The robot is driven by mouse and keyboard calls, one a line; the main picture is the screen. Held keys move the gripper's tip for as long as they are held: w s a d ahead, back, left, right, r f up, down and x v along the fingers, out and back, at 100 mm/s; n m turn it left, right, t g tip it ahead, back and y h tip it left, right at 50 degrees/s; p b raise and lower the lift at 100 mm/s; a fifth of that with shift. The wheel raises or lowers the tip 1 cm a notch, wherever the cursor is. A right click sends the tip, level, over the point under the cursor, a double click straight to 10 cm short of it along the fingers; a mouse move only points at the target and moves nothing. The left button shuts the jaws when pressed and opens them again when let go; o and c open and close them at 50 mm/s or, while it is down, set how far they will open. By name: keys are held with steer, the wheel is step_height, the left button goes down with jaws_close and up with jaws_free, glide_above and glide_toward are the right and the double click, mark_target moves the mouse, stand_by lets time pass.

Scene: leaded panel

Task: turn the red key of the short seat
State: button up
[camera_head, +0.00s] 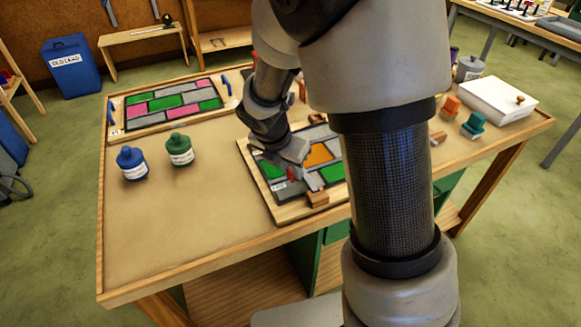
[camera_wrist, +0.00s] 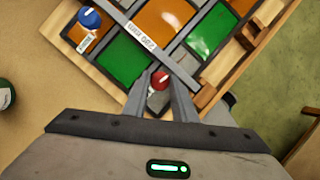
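The red key (camera_wrist: 159,80) has a round knob and shows between my fingertips in the wrist view. It is also a small red spot in the head view (camera_head: 291,173), at the front left part of the near panel. My gripper (camera_wrist: 158,88) looks open, with one finger on each side of the knob and a narrow gap. I cannot tell whether the fingers touch it. A grey bar with a white label (camera_wrist: 141,35) runs from near the red key toward a blue knob (camera_wrist: 90,19). The seats themselves are hard to tell apart.
The near panel (camera_wrist: 122,56) holds green, orange and grey pieces on a wooden board. A wooden block (camera_head: 317,198) is close to my gripper. The table's front left is clear.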

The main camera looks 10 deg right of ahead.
steer(key=shift+c, duration=0.9)
